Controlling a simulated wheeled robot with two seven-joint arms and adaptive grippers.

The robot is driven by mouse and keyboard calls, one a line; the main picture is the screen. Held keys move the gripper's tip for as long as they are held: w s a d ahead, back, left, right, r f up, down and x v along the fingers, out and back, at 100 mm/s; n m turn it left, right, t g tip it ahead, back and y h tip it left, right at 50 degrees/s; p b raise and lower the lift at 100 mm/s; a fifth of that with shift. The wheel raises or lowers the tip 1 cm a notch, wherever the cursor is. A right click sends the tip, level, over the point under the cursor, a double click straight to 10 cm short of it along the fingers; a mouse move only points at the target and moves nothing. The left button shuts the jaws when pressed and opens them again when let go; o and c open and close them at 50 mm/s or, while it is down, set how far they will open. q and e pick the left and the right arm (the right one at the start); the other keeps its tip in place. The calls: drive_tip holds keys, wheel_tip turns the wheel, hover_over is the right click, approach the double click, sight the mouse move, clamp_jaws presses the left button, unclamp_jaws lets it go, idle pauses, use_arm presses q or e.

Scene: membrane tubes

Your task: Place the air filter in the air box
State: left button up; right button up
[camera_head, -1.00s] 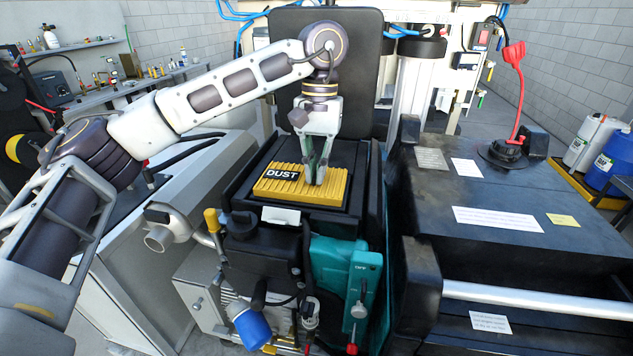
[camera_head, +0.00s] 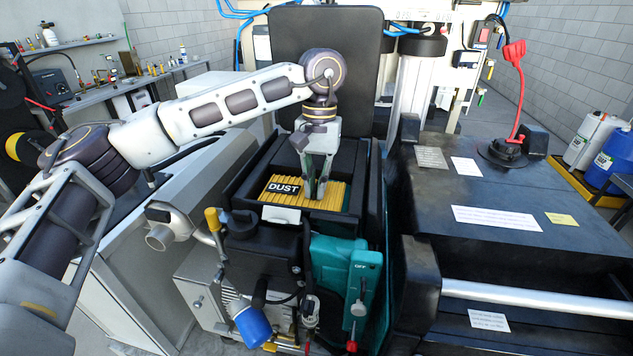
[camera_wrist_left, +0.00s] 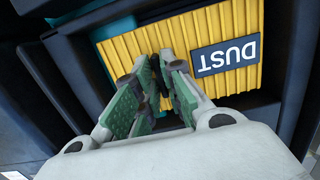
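The air filter (camera_head: 332,194) is a yellow pleated panel with a dark DUST label. It lies roughly level inside the black air box (camera_head: 362,190), below its rim. The filter also shows in the left wrist view (camera_wrist_left: 115,55), with box walls around it. My left gripper (camera_head: 317,193) reaches down from above onto the filter, right of the label. Its green-padded fingers (camera_wrist_left: 158,95) are close together at the pleats and appear closed on the filter; the contact itself is hidden. My right gripper is not in view.
A black panel (camera_head: 345,60) stands upright behind the air box. A teal compressor part (camera_head: 340,262) and a blue cylinder (camera_head: 250,325) sit in front. To the right is a dark cabinet (camera_head: 440,205) with paper labels and a red hose (camera_head: 520,95).

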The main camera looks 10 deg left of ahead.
use_arm(q)
drive_tip(key=shift+o, duration=1.2)
drive_tip(key=shift+r, duration=0.2)
wheel_tip(320, 180, up, 12)
drive_tip(key=w, duration=0.1)
drive_tip(key=shift+w, duration=0.2)
drive_tip(key=shift+s+d+f, duration=0.1)
drive_tip(key=shift+d+f, duration=0.05)
